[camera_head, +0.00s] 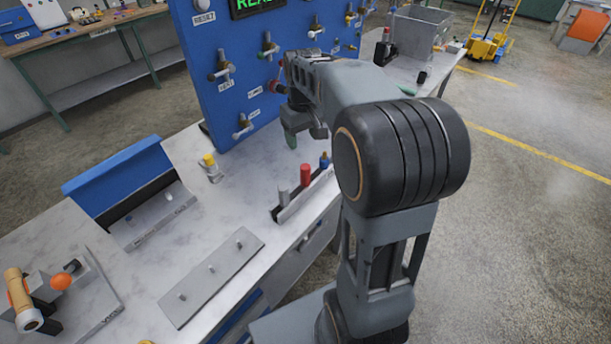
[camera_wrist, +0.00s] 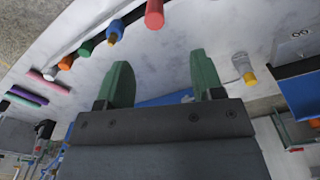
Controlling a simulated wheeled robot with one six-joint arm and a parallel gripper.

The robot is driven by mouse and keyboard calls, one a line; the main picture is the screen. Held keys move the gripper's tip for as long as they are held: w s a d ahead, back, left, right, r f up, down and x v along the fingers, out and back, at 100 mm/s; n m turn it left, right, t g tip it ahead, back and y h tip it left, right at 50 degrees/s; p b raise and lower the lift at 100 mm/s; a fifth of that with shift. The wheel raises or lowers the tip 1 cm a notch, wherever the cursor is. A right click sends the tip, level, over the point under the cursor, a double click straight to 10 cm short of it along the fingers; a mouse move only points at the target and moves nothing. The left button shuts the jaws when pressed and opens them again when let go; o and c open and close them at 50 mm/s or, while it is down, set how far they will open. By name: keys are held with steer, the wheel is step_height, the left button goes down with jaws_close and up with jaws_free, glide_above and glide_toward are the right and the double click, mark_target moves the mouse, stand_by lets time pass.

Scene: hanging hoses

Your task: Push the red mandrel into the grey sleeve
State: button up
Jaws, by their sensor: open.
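In the head view my gripper (camera_head: 297,138) hangs above the bench, behind the rack, partly hidden by my arm. It is apart from the mandrel.
A blue panel (camera_head: 235,75) with valves rises behind the bench. A blue cylinder (camera_head: 324,160) stands in the rack. A yellow-capped item (camera_head: 211,167), a blue bin (camera_head: 120,175) and a pegged plate (camera_head: 212,278) lie left. Bare bench surrounds the rack's left side.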

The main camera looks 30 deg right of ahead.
mark_target(305, 166)
steer(key=f, duration=0.5)
steer(key=w+d+f, duration=0.1)
steer(key=f, duration=0.1)
steer(key=shift+f, duration=0.25)
steer(key=shift+s+f, duration=0.2)
steer(key=shift+f, duration=3.05)
steer(key=shift+c, duration=0.2)
steer(key=c, duration=1)
steer(key=shift+r, duration=0.1)
